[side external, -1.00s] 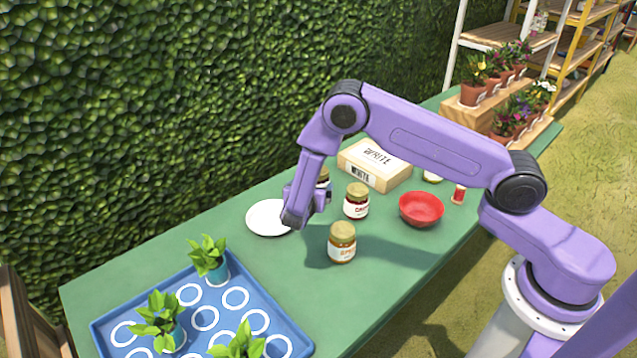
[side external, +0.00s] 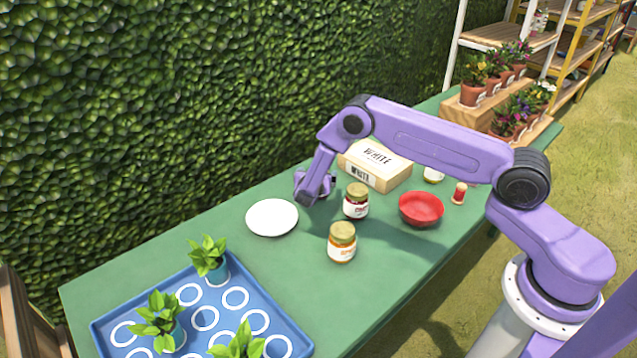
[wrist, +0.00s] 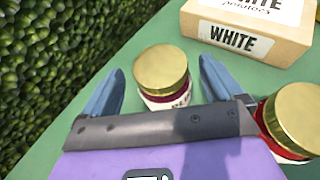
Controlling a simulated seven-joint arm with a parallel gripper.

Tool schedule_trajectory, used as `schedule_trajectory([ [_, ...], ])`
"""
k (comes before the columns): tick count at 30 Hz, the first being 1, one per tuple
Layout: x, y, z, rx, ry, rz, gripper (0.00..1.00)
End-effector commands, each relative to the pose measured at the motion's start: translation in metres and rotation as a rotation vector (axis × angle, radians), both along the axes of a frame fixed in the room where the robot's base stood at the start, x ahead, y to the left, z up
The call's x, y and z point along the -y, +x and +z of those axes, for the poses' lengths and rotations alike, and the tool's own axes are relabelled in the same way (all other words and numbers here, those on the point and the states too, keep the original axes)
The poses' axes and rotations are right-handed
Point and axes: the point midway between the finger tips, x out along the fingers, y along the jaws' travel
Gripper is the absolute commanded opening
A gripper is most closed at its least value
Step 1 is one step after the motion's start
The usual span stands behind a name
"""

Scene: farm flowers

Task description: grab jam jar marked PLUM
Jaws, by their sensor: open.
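My gripper (side external: 318,188) is open, low over the table by the white plate. In the wrist view its two blue fingers (wrist: 160,66) stand on either side of a dark red jar with a gold lid (wrist: 161,72), with a small gap at each side. That jar's label is partly cut off and seems to begin "PL". My gripper hides this jar in the side view. A second dark red, gold-lidded jar (side external: 356,204) stands just right of my gripper; it also shows at the wrist view's right edge (wrist: 290,122). An amber jar (side external: 342,243) stands nearer the front.
A box marked WHITE (side external: 376,166) stands behind the jars. The white plate (side external: 272,218) is left of my gripper. A blue tray with seedlings (side external: 290,335) is at front left.

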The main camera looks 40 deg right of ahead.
Motion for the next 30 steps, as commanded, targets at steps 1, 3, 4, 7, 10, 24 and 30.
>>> schedule_trajectory([
  [1, 0.008, 0.005, -0.002, 0.002, 0.001, -0.005, 0.94],
  [3, 0.017, 0.012, -0.003, 0.001, 0.001, -0.006, 0.94],
  [4, 0.02, 0.014, -0.004, 0.002, 0.001, -0.005, 0.94],
  [7, 0.026, 0.021, -0.009, 0.001, 0.001, -0.003, 0.94],
  [10, 0.031, 0.025, -0.011, 0.0, 0.001, -0.003, 0.94],
  [24, 0.032, 0.026, -0.012, 0.0, 0.001, -0.001, 0.28],
  [30, 0.032, 0.026, -0.01, 0.003, 0.0, -0.002, 0.16],
])
